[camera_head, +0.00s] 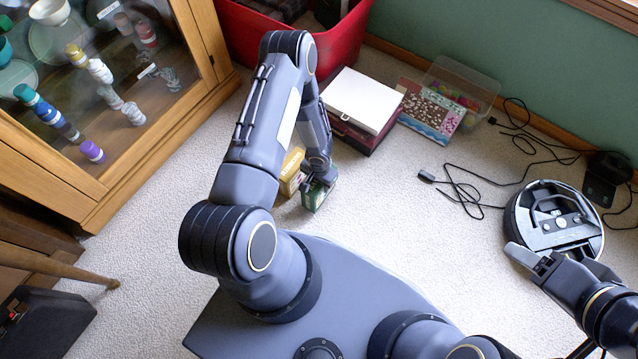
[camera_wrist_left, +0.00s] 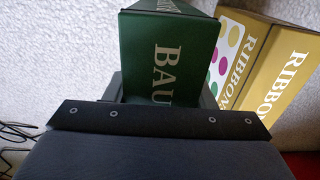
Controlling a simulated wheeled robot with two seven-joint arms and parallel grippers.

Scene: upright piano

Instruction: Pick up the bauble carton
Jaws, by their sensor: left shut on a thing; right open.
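The bauble carton (camera_head: 316,199) is a small dark green box beside a yellow ribbon carton (camera_head: 291,172). In the left wrist view the bauble carton (camera_wrist_left: 160,50) shows white letters "BAU", with the rest cut off. My left gripper (camera_head: 319,180) is shut on it; the finger sides show at both edges of the box in the wrist view. I cannot tell whether the carton touches the floor. My right gripper (camera_head: 540,262) is open and empty at the right, near a round black device (camera_head: 553,222).
The ribbon carton (camera_wrist_left: 262,65) stands close beside the green one. Behind are a white-lidded box (camera_head: 362,98), a red bin (camera_head: 345,40), a patterned box (camera_head: 432,110) and a clear tub (camera_head: 462,85). A glass cabinet (camera_head: 160,130) stands left. Cables (camera_head: 470,185) lie right; carpet between is clear.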

